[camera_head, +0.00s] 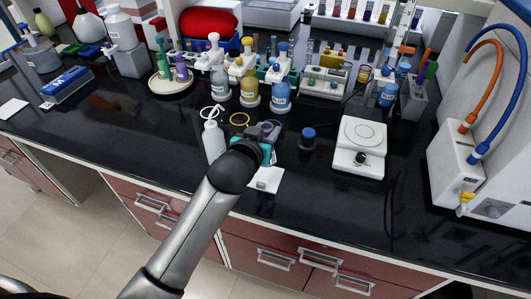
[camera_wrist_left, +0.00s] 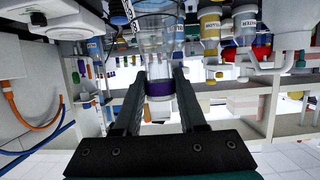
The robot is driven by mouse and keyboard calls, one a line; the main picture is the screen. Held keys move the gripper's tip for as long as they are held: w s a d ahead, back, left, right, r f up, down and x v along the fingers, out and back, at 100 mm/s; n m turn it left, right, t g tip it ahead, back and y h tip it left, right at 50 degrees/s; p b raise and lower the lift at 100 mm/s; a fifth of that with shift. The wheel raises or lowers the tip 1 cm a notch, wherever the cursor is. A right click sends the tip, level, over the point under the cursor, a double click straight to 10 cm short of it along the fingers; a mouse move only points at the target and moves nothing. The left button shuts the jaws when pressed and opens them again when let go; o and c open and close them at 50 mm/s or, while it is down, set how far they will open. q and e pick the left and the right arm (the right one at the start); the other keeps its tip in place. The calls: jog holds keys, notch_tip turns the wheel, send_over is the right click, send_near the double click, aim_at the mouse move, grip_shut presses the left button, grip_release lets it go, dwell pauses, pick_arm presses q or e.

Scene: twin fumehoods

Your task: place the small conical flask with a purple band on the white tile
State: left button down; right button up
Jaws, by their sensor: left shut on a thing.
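A small clear conical flask with a purple band (camera_wrist_left: 160,88) is between the two fingers of my left gripper (camera_wrist_left: 158,76) in the wrist view, which looks upside down. My left gripper (camera_head: 264,132) is shut on it; in the head view the flask is mostly hidden by the gripper and wrist. The white tile (camera_head: 270,178) lies flat on the black bench near its front edge, just in front of the gripper. The gripper is above and behind the tile, and the flask is apart from it. My right gripper is not in view.
A white wash bottle (camera_head: 213,141) stands close left of my gripper. A blue-capped jar (camera_head: 308,138) and a balance (camera_head: 360,145) stand to the right. Reagent bottles (camera_head: 250,88) stand behind. The bench left of the wash bottle is clear.

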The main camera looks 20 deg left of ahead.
pick_arm(q)
notch_tip(320, 180, down, 6)
jog(key=shift+f+b, duration=0.2)
jog(key=shift+b, duration=0.45)
jog(key=shift+f, duration=0.1)
jog(key=shift+f, duration=0.15)
jog(key=shift+c, duration=2.4)
grip_release()
jog(key=shift+s+r, duration=0.15)
jog(key=shift+r, duration=0.05)
jog(key=p+v, duration=0.1)
jog(key=v, duration=1)
jog(key=shift+s+r, duration=0.15)
jog(key=shift+s, duration=0.2)
